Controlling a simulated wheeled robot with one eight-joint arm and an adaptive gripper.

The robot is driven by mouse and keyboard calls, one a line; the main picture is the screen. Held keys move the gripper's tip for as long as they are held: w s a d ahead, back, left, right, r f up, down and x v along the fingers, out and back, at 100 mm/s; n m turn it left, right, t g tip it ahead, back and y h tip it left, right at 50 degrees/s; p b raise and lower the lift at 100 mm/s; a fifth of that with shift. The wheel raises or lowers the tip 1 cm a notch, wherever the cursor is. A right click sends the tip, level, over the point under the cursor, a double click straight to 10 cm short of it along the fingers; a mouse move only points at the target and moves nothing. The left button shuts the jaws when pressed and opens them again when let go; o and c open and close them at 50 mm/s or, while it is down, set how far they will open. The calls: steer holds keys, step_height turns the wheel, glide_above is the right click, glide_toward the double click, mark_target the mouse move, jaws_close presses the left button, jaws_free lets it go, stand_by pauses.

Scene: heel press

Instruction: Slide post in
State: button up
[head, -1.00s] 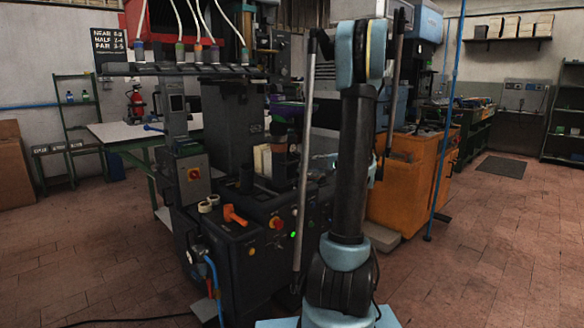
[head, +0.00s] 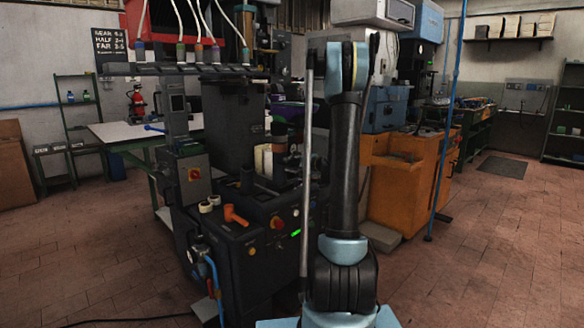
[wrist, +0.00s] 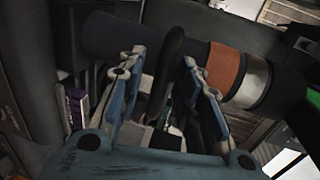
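In the wrist view my gripper (wrist: 163,57) has its two blue fingers spread apart. A narrow dark upright piece (wrist: 170,62) shows between them, with gaps on both sides. Behind the fingertips a dark cylinder (wrist: 105,36) with a brown band (wrist: 223,67) and a silver band (wrist: 250,80) runs across the picture, tilted. It may be the post; I cannot tell whether the fingers touch it. In the head view the black press (head: 232,125) stands left of my arm, and a small brown-banded part (head: 279,128) shows on it. My gripper is not clearly visible there.
An orange cabinet machine (head: 395,190) stands right of my arm. A blue pole (head: 441,150) is further right. Floor is open at both sides.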

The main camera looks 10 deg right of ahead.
steer(key=shift+w+a+f, duration=0.1)
steer(key=shift+w+a, duration=0.15)
steer(key=shift+w, duration=0.15)
